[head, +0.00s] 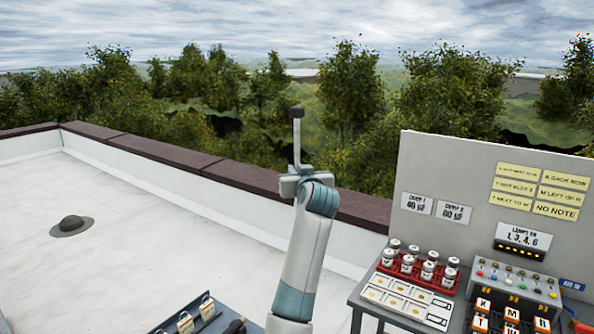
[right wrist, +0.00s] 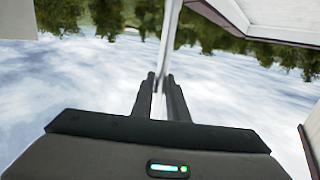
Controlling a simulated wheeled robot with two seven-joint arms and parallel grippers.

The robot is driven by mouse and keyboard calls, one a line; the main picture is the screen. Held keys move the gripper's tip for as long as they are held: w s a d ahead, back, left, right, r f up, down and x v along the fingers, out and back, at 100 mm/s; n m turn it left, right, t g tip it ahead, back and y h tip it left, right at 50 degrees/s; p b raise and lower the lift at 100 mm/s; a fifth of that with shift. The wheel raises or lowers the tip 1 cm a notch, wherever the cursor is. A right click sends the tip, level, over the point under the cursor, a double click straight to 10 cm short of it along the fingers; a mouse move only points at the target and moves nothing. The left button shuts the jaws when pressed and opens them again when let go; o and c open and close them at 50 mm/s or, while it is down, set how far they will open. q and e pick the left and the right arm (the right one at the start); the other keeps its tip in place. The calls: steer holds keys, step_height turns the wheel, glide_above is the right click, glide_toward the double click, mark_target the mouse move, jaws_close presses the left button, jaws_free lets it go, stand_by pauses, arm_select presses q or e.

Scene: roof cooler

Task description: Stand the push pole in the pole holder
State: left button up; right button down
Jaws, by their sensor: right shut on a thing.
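My right gripper (head: 297,170) is raised in the middle of the head view, in front of the roof's parapet. It is shut on the push pole (head: 297,140), a thin grey rod with a dark block at its top end. The pole stands nearly upright above the gripper. In the right wrist view the two dark fingers (right wrist: 161,80) close on the pale rod (right wrist: 168,38), which runs away from them to the picture's top edge. I cannot make out the pole holder in either view. My left gripper is not in view.
A bench with a grey back panel (head: 420,150) stands at the right. It carries a red rack of jars (head: 408,264), a lamp box (head: 515,285) and lettered blocks. A dark tray (head: 205,322) with tagged items is at the bottom. The white roof (head: 130,250) at left is mostly clear, with a dark vent (head: 72,224).

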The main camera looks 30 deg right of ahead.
step_height(320, 180, down, 21)
steer(key=b, duration=1.1)
steer(key=shift+f, duration=0.15)
stand_by(1.3)
stand_by(0.3)
